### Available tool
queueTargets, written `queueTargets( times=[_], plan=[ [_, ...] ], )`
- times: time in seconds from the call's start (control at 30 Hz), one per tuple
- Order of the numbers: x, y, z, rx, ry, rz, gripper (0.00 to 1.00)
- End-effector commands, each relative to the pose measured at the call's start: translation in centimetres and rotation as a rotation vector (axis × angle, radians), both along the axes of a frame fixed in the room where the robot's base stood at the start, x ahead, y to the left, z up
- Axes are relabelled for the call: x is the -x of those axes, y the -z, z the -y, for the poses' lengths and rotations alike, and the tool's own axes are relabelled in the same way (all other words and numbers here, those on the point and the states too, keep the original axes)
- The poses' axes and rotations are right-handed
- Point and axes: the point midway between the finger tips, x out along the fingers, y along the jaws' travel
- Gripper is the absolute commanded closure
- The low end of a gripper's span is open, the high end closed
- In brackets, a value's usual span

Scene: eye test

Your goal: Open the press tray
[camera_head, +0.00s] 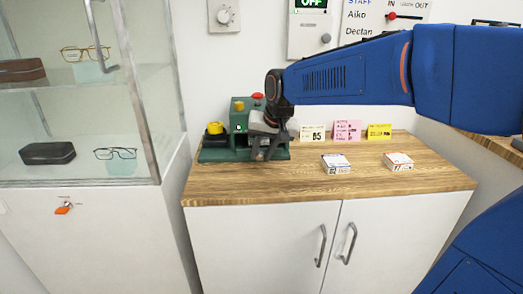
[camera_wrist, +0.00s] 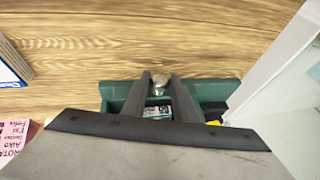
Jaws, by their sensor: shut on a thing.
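In the wrist view my two dark fingers (camera_wrist: 161,86) are shut on a small round metallic knob (camera_wrist: 160,78) at the press's front. Between the fingers, behind the knob, a small printed piece (camera_wrist: 158,113) shows. The green press body (camera_wrist: 215,90) shows on both sides. How far the tray is out cannot be told.
Two small boxes (camera_head: 336,164) (camera_head: 398,162) lie on the counter (camera_head: 290,184) to the right. Several cards (camera_head: 346,130) stand along the wall. A glass cabinet (camera_head: 150,80) with spectacles stands close on the left. The counter in front of the press is clear.

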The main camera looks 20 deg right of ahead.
Motion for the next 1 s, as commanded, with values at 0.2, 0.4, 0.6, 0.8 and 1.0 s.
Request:
queueTargets(
  times=[0.2,0.4,0.6,0.8,1.0],
  plan=[
    [4.0,-0.1,-0.9,0.000,-0.004,0.003,1.00],
    [7.2,-0.1,-1.5,0.000,-0.004,0.003,1.00],
    [8.7,-0.1,-1.7,-0.001,-0.002,0.003,1.00],
    [8.8,-0.1,-1.8,0.000,-0.001,0.002,1.00],
    [8.8,-0.1,-1.7,0.000,-0.001,0.002,0.57]
  ],
)
